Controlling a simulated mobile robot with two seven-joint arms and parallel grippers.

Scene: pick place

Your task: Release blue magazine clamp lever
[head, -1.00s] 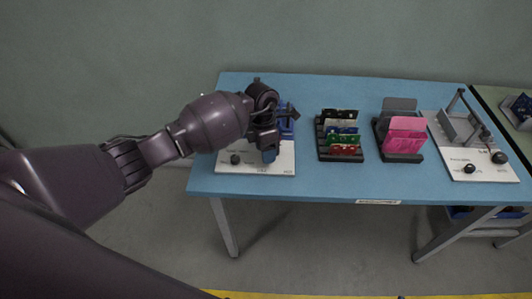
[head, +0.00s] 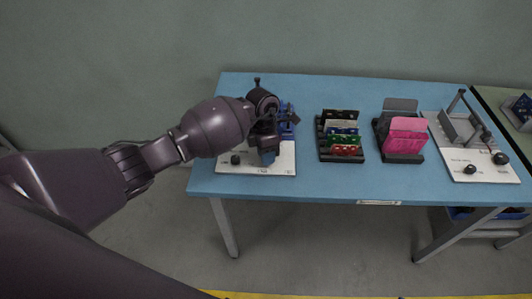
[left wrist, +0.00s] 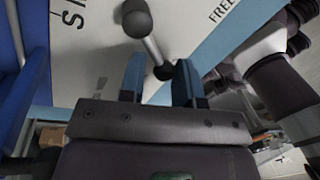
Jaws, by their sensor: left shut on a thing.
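The blue magazine (head: 287,125) stands on a white base plate (head: 283,168) at the left of the table, partly hidden behind my left gripper (head: 267,157). A black knob (head: 236,160) shows on the plate, left of the gripper. In the left wrist view, the clamp lever (left wrist: 152,48) is a grey rod with a black ball at each end. The blue fingers of my left gripper (left wrist: 160,80) stand either side of its lower ball and are shut on the lever. The exact contact is hard to see. My right gripper is not in view.
The blue table (head: 310,190) also carries a black rack of coloured boards (head: 342,140), a holder with pink plates (head: 405,135) and a second white fixture (head: 480,172) with black knobs. Bare table lies between them and along the front edge. A grey-green wall stands behind.

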